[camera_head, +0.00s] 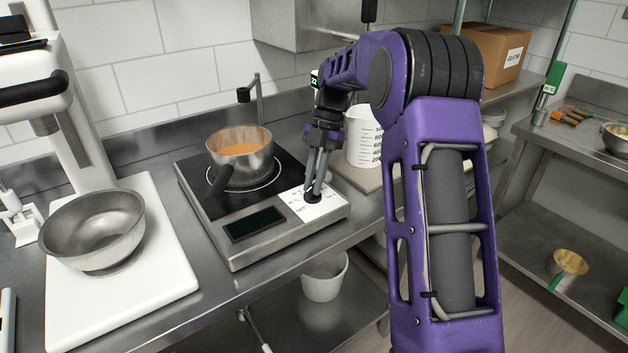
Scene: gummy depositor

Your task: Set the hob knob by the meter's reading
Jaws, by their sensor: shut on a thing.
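The hob (238,253) stands on the steel counter, with a black glass top and a dark display (254,223) on its sloped front. A steel pot (262,163) with orange liquid sits on the glass. The black hob knob (313,196) is on a white marked plate (329,208) at the hob's right front. My gripper (314,192) points down at the knob and is shut on it, partly hiding it. A small green display (315,78) shows partly behind my arm; its full reading is hidden or too small to tell. The hob display's reading is not legible.
A steel bowl (95,230) sits on a white stand mixer base (122,285) at left. A measuring jug (362,138) stands behind my gripper. A thin post (258,102) rises behind the pot. A white bucket (325,277) is on the lower shelf.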

